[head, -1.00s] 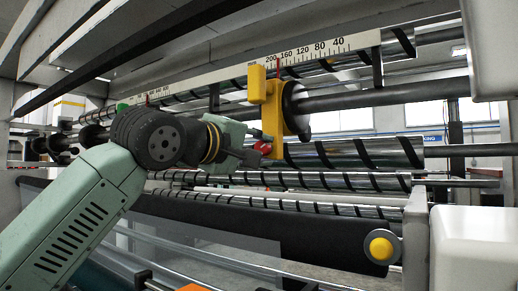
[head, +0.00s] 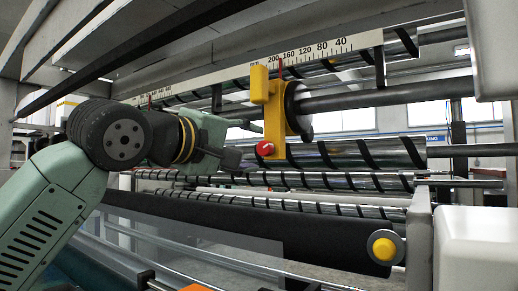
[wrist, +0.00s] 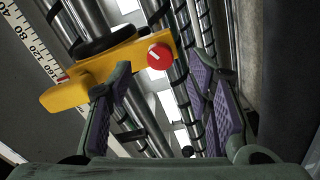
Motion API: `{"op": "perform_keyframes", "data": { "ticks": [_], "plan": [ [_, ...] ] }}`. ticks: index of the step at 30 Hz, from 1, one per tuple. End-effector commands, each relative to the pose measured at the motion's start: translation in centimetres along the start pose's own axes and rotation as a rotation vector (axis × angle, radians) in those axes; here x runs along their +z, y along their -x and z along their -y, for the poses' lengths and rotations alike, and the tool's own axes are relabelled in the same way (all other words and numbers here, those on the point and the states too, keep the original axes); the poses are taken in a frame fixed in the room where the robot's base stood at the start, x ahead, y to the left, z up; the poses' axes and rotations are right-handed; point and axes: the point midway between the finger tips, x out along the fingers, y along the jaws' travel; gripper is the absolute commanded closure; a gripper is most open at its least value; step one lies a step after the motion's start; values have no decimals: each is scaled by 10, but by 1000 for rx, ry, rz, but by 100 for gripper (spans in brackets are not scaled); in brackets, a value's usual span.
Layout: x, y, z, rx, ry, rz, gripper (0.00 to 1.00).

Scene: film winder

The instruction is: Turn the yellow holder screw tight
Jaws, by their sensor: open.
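The yellow holder (head: 274,115) hangs on a dark horizontal shaft, beneath the white ruler. Its red screw knob (head: 265,148) with a white mark sits low on the holder's near side. In the wrist view the yellow holder (wrist: 105,70) lies tilted across the upper left, with the red knob (wrist: 159,56) at its right end. My gripper (head: 250,143) is to the left of the knob and apart from it. In the wrist view my gripper (wrist: 165,85) is open and empty. The knob shows beyond the gap between its purple-padded fingers.
A white ruler (head: 320,49) with numbers runs above the holder. Striped metal rollers (head: 360,153) lie behind and below the holder. A dark roller (head: 230,219) with a yellow end cap is lower. A white housing (head: 474,245) stands at the right.

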Motion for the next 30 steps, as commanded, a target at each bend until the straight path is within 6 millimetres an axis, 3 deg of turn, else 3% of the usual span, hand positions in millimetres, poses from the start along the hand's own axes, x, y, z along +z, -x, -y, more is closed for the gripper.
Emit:
{"op": "perform_keyframes", "data": {
  "ticks": [6,12,30],
  "plan": [
    [-1,46,0,1,1,-3,54],
    [0,67,0,0,0,-1,54],
    [0,70,0,0,0,0,54]
  ]
}}
